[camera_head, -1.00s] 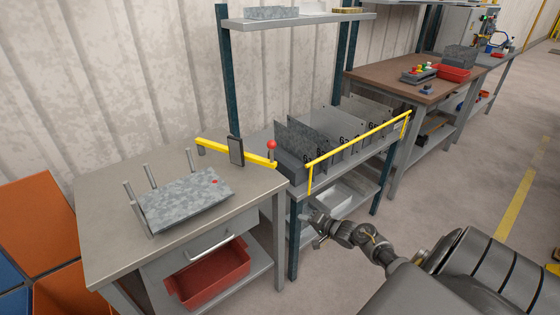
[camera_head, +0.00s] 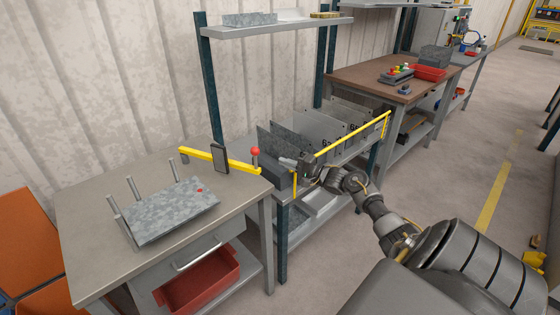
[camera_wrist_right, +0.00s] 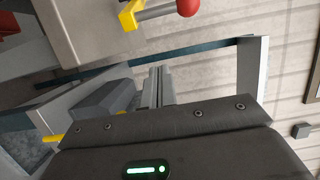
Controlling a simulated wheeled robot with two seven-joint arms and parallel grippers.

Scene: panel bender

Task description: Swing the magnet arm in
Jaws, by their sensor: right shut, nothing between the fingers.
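The yellow magnet arm (camera_head: 200,157) lies across the back of the grey table, with a dark block (camera_head: 220,158) on it and a red ball knob (camera_head: 255,152) on a post at its right end. The knob also shows at the top of the right wrist view (camera_wrist_right: 188,7), beside the arm's yellow end (camera_wrist_right: 128,16). A galvanized sheet (camera_head: 170,212) with a red dot lies in front of the arm, by several upright pins. My right gripper (camera_head: 284,162) is shut and empty, just right of the knob and apart from it. My left gripper is out of view.
Right of the table, a rack (camera_head: 283,235) holds upright grey plates behind a yellow rail (camera_head: 350,138), close to my right gripper. A shelf (camera_head: 275,29) hangs above. A red bin (camera_head: 200,283) sits under the table. Open floor lies to the right.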

